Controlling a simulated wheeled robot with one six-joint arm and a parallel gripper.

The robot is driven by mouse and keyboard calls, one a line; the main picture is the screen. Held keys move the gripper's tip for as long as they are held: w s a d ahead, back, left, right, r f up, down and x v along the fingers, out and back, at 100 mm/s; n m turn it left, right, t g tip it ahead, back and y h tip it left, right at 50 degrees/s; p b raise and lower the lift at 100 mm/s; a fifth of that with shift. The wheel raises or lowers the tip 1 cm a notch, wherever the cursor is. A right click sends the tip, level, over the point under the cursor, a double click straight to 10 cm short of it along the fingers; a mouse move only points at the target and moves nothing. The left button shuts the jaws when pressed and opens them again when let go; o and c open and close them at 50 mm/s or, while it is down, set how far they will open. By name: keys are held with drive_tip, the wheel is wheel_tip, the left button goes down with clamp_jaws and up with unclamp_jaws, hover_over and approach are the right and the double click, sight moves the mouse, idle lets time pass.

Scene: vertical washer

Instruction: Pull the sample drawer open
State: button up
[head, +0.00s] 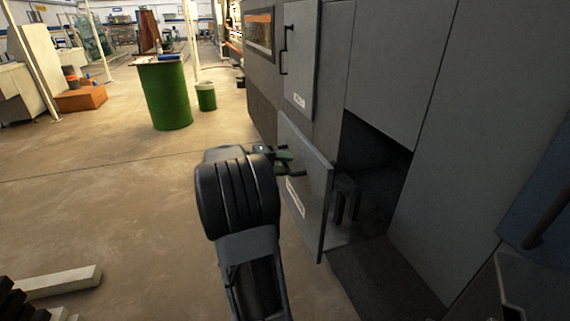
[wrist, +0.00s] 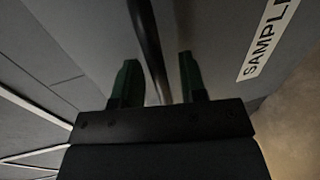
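The sample drawer (head: 312,205) stands out from the grey machine, with a dark opening behind its front panel. Its front carries a white label (head: 296,198), and in the wrist view the label (wrist: 268,40) reads "SAMPL", cut off at the edge. My gripper (head: 289,162) is at the drawer's handle in the head view, partly hidden by my arm. In the wrist view the dark handle bar (wrist: 148,40) passes between the two green fingers of my gripper (wrist: 159,65). The fingers are apart, with a visible gap beside the bar.
A closed door with a handle (head: 298,60) is above the drawer. A green barrel (head: 166,95) and a smaller green bin (head: 206,97) stand farther back. A pale beam (head: 62,282) lies at lower left.

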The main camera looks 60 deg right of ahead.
drive_tip(key=v, duration=1.3)
drive_tip(key=shift+w+p, duration=0.2)
drive_tip(key=shift+p, duration=0.25)
drive_tip(key=shift+a, duration=0.15)
drive_tip(key=a+f+n+t+y+p, duration=0.4)
drive_tip(key=a+f+n+t+y, duration=0.15)
drive_tip(key=a+f, duration=0.3)
drive_tip(key=s+a+r+n+t+y+p, duration=0.1)
drive_tip(key=s+a+r+t+y+p, duration=0.1)
drive_tip(key=a, duration=0.5)
drive_tip(key=s+a+r+n+t+y+p, duration=0.1)
drive_tip(key=s+a+r+t+y+p, duration=0.1)
drive_tip(key=a+r+p, duration=0.3)
drive_tip(key=s+a+r+n+t+y+p, duration=0.1)
drive_tip(key=a+r+t+p, duration=0.3)
drive_tip(key=a, duration=0.6)
wheel_tip(320, 180, up, 2)
drive_tip(key=shift+s+a+r+y, duration=0.1)
drive_tip(key=shift+s+a+y, duration=0.1)
drive_tip(key=shift+s+y, duration=0.55)
